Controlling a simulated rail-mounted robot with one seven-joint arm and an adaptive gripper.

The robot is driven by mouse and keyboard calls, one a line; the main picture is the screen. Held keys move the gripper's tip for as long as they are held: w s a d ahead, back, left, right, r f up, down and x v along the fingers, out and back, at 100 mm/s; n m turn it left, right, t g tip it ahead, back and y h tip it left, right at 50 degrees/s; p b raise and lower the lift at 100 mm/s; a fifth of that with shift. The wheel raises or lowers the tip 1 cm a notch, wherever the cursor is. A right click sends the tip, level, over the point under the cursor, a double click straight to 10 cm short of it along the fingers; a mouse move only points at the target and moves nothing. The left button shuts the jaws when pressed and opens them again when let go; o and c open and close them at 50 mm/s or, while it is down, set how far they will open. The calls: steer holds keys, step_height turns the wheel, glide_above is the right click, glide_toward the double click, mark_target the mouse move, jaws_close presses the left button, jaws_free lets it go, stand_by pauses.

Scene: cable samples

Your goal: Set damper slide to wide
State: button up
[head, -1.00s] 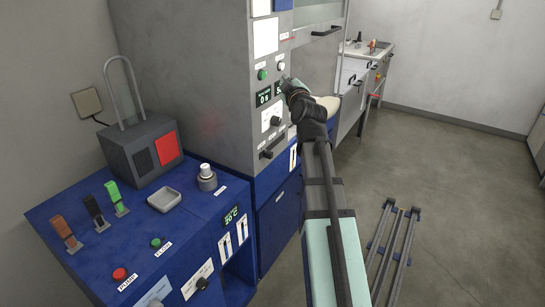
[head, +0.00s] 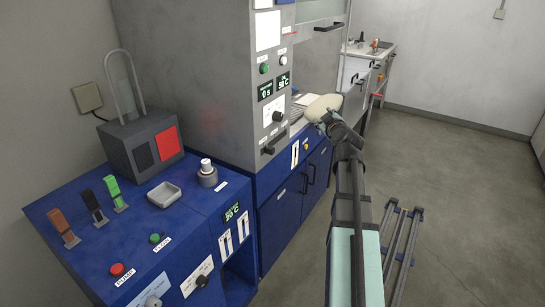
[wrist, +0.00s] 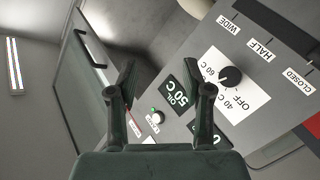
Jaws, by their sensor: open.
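The damper slide's dark slot (wrist: 285,28) shows at the top right of the wrist view, beside the labels WIDE (wrist: 229,22), HALF (wrist: 260,48) and CLOSED (wrist: 297,80). In the head view the black damper slide (head: 269,149) is low on the grey control panel (head: 273,105); its label position is too small to read. My gripper (wrist: 160,75) is open and empty, with its fingers spread in front of the panel. In the head view my gripper (head: 328,118) is to the right of the panel, apart from the slide.
A rotary knob (wrist: 230,76) marked OFF, 40 C and 60 C sits next to the slide labels. A display (wrist: 180,97) reads 50 C. A pale rounded object (head: 320,106) is behind my gripper. Open floor (head: 450,180) lies to the right.

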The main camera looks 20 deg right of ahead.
steer(key=s+d+f+m+g+y+b, duration=0.1)
steer(key=s+d+f+y+b, duration=0.15)
steer(key=f, duration=1.05)
steer(key=n+y, duration=0.3)
steer(key=y, duration=0.9)
glide_toward(274, 151)
steer(key=p+x, duration=0.4)
steer(key=x, duration=0.6)
steer(key=shift+a, duration=0.1)
jaws_close()
